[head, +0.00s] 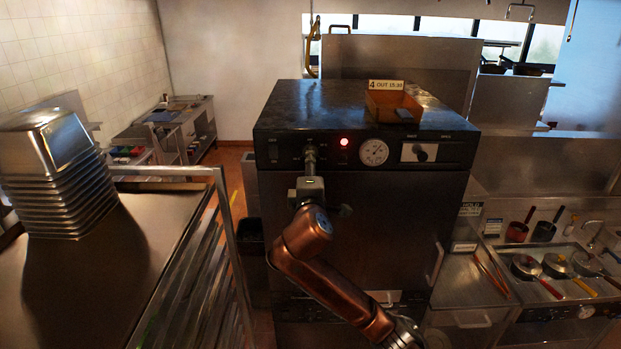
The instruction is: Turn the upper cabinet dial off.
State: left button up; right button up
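The upper cabinet (390,215) is dark, with a control strip along its top front. On the strip are a lit red lamp (344,142), a round white gauge (374,152) and a black knob on a pale plate (422,153). My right gripper (310,152), on the copper arm from the lower right, is at the strip's left part, over small printed marks. It hides most of what is there, including any dial. I cannot tell whether its fingers touch or grip anything. My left gripper is not in view.
An open box with a label (386,86) sits on the cabinet top. A stack of metal pans (60,180) stands on a steel surface at left, beside a rack (205,270). Counters with ladles and pots (528,265) are at right.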

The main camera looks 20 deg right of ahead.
jog(key=v, duration=0.5)
